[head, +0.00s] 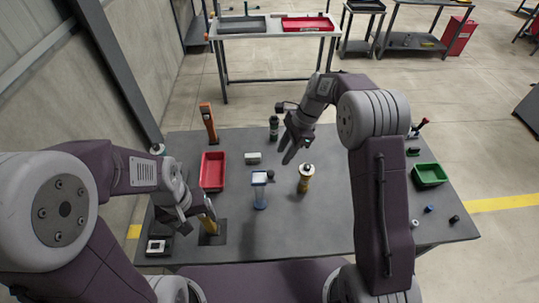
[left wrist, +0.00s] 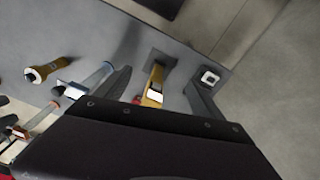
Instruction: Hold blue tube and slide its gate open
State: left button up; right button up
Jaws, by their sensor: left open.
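The blue tube (head: 260,196) stands upright on the table left of centre, with a pale flat piece (head: 260,178) at its top. It also shows in the left wrist view (left wrist: 92,80), apart from my fingers. My left gripper (head: 198,217) is open, left of the tube, beside a yellow upright piece (head: 209,212) on a dark base. In the left wrist view this yellow piece (left wrist: 154,86) appears between my fingers; contact cannot be told. My right gripper (head: 289,150) is above the table, behind and right of the tube; its finger gap is unclear.
A yellow-and-black cylinder (head: 304,180) stands right of the tube. A red tray (head: 212,171) and an orange upright piece (head: 208,124) are at the left, a green tray (head: 430,175) at the right. The front middle of the grey table (head: 310,235) is clear.

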pick_arm(q)
jog(key=w+d+r+n+h, duration=0.1)
jog(key=w+d+r+n, duration=0.15)
jog(key=w+n, duration=0.55)
jog(key=n+g+h, duration=0.1)
jog(key=n+h, duration=0.2)
jog(key=n, duration=0.4)
send_over(258, 178)
jog(key=a, duration=0.2)
jog(key=f, duration=0.9)
jog(key=shift+w+a, duration=0.2)
jog(key=shift+w, duration=0.05)
jog(key=shift+s+d+f, duration=0.1)
jog(key=shift+s, duration=0.2)
jog(key=x, duration=0.9)
jog(key=shift+w+d, duration=0.1)
jog(key=shift+d, duration=0.05)
pick_arm(e)
jog(key=shift+a, duration=0.2)
